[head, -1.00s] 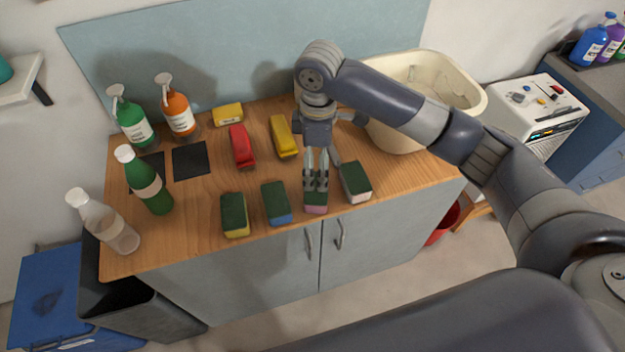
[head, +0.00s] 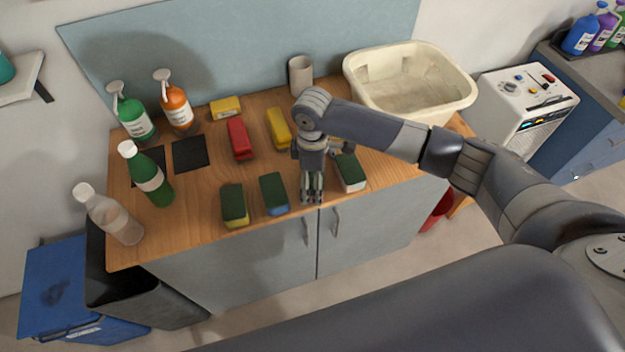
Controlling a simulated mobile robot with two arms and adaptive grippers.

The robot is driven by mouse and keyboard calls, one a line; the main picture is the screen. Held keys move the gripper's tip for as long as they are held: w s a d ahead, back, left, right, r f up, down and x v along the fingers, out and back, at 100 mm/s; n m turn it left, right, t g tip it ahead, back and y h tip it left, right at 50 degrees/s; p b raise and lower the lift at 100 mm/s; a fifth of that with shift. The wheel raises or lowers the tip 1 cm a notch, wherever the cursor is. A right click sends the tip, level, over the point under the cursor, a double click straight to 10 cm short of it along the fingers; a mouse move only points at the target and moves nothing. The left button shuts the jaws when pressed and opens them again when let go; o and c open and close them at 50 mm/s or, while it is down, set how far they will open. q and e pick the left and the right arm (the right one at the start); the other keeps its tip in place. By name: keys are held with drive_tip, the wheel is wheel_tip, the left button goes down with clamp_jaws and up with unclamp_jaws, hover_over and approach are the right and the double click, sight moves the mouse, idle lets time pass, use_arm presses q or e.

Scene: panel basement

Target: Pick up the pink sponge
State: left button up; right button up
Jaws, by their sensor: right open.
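My right gripper (head: 312,198) points down at the front of the wooden counter (head: 200,230), between the blue-and-green sponge (head: 274,194) and a white-and-green sponge (head: 350,173). Its jaws are open, with the fingers low near the counter's front edge. I cannot make out the pink sponge now; its earlier place is covered by this gripper. My left gripper is not in view.
A yellow-and-green sponge (head: 234,206) lies to the left. Red (head: 240,140) and yellow (head: 278,129) staplers lie behind. Bottles, including a green one (head: 148,176), stand at left. A cream basin (head: 410,80) and a grey cup (head: 300,75) stand at the back.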

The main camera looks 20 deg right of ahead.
sight(312, 178)
drive_tip(key=shift+r, duration=0.1)
drive_tip(key=c, duration=0.7)
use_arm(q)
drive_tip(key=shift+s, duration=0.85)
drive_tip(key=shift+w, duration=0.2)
use_arm(e)
drive_tip(key=shift+c, duration=0.5)
drive_tip(key=shift+r+b, duration=0.3)
drive_tip(key=shift+r, duration=0.1)
wheel_tip(312, 178, up, 2)
drive_tip(key=shift+r+b, duration=0.25)
drive_tip(key=shift+b, duration=0.5)
use_arm(q)
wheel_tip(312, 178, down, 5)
drive_tip(key=b, duration=0.2)
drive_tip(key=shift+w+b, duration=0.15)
drive_tip(key=shift+b, duration=0.25)
use_arm(e)
drive_tip(key=s+a, duration=0.1)
drive_tip(key=s, duration=0.7)
drive_tip(key=s+a+r, duration=0.1)
drive_tip(key=s+a, duration=0.1)
drive_tip(key=s, duration=0.5)
drive_tip(key=shift+s+a+r, duration=0.25)
drive_tip(key=shift+s+r, duration=0.05)
drive_tip(key=shift+s, duration=0.05)
drive_tip(key=shift+o, duration=0.3)
